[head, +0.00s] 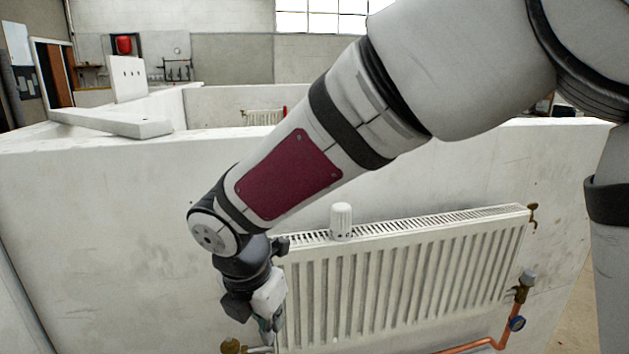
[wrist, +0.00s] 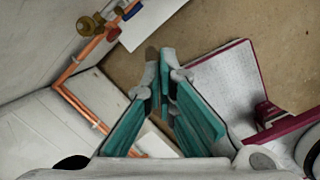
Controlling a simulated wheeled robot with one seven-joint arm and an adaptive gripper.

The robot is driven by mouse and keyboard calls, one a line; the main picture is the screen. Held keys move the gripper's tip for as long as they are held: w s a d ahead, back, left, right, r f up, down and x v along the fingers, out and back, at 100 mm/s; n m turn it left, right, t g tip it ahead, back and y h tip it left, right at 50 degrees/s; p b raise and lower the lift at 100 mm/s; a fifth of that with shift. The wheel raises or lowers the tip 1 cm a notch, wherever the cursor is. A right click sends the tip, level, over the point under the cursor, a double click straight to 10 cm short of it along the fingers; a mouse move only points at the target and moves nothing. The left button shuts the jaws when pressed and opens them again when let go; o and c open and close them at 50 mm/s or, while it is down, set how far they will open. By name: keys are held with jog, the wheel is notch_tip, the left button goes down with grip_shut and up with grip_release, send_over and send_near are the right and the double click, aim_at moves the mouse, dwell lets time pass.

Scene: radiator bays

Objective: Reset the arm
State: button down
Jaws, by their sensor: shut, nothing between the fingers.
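My arm reaches down across the head view from the upper right, in front of a white radiator (head: 400,275). My gripper (head: 268,335) points down at the radiator's left end, low in the view; its fingertips are hard to make out there. In the wrist view, the two teal-padded fingers (wrist: 160,78) come together at their tips, with nothing held between them. I cannot tell whether the gripper touches the radiator or the valve beside it.
A white valve head (head: 341,221) stands on the radiator's top. A low white wall (head: 90,210) stands behind. Brown floor (wrist: 215,30) is open.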

jog(key=s+d+r+m+h, duration=0.1)
jog(key=s+d+r+m, duration=0.1)
jog(key=d+r+m, duration=0.4)
jog(key=s+d+r+m, duration=0.2)
jog(key=d+r+m, duration=0.1)
jog(key=d+m, duration=0.65)
jog(key=s+d+r+m+t+y, duration=0.2)
jog(key=s+d+m, duration=0.8)
jog(key=m, duration=0.5)
jog(key=shift+s+d+r, duration=0.4)
jog(key=shift+d+r, duration=0.2)
jog(key=shift+r, duration=0.05)
